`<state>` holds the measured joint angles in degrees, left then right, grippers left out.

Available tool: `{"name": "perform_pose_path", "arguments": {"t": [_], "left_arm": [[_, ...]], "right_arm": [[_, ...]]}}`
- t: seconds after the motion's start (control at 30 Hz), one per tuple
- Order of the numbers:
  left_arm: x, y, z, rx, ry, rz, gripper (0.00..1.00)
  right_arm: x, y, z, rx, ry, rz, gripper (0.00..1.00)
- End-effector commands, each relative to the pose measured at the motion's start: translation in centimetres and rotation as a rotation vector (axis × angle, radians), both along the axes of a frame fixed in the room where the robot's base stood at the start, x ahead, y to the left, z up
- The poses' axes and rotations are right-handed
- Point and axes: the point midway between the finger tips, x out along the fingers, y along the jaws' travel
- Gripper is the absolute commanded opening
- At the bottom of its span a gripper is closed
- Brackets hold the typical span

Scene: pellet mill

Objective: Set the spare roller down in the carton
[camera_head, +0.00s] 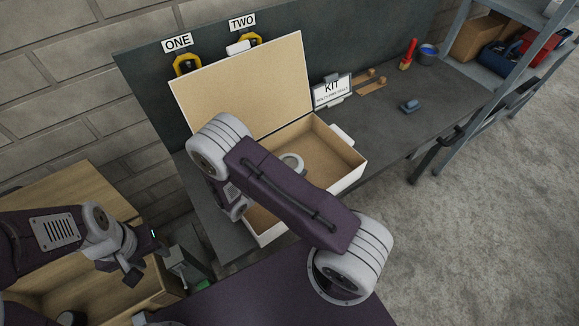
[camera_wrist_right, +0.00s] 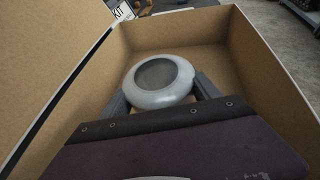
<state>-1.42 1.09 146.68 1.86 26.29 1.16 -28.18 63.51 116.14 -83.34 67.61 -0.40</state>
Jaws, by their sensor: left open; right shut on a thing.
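The spare roller (camera_wrist_right: 160,82), a light grey rounded ring with a dark round face, is between the two fingers of my right gripper (camera_wrist_right: 162,96), which is shut on it. It also shows in the head view (camera_head: 291,161), partly hidden by my right arm. The roller is within the walls of the open carton (camera_head: 348,180); whether it touches the carton floor I cannot tell. The carton is white outside and brown inside (camera_wrist_right: 268,75), its lid (camera_head: 245,85) raised at the back. My left gripper (camera_head: 143,256) is open and empty, left of the carton.
A blue object (camera_head: 410,106), a red-handled tool (camera_head: 408,54) and a blue-topped pot (camera_head: 427,54) are to the right. A wooden box (camera_head: 75,205) is at the lower left.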

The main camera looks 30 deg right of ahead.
Motion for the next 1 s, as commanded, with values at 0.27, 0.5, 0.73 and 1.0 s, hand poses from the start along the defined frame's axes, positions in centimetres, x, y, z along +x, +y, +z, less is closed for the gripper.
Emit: {"name": "perform_pose_path", "arguments": {"t": [0.27, 0.5, 0.73, 1.0], "left_arm": [[0.0, 0.0, -1.0, 0.000, 0.000, 0.000, 0.45], [0.0, 0.0, -1.7, 0.000, 0.000, 0.000, 0.45], [0.0, 0.0, -1.6, 0.000, 0.000, 0.000, 0.45], [0.0, 0.0, -1.8, 0.000, 0.000, 0.000, 0.45]], "right_arm": [[0.1, 0.0, -1.0, -0.004, -0.004, 0.000, 0.00], [0.1, 0.0, -1.7, -0.004, -0.004, 0.000, 0.00], [0.1, 0.0, -1.7, -0.004, -0.004, 0.000, 0.00], [0.1, 0.0, -1.9, -0.004, -0.003, 0.001, 0.00]]}}
